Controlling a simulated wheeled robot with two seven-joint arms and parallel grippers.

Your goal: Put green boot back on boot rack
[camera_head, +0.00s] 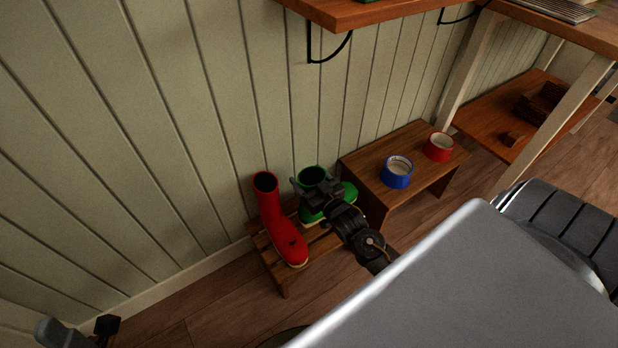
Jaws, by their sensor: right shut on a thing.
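The green boot (310,214) is upright at the right end of the slatted wooden boot rack (271,264), beside the red boot (272,215). Its opening faces up and its toe points right. My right gripper (316,187) is shut on the green boot's shaft and hides part of it. The boot's sole is at the rack's slats, but I cannot tell whether it rests on them. Part of my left gripper (81,330) shows at the bottom left edge, far from the rack; its jaws are not clear.
A low wooden bench (417,149) stands right of the rack, with a blue round container (397,178) and a red one (438,153) on it. A wall shelf (365,12) hangs above. The panelled wall is close behind. Floor left of the rack is clear.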

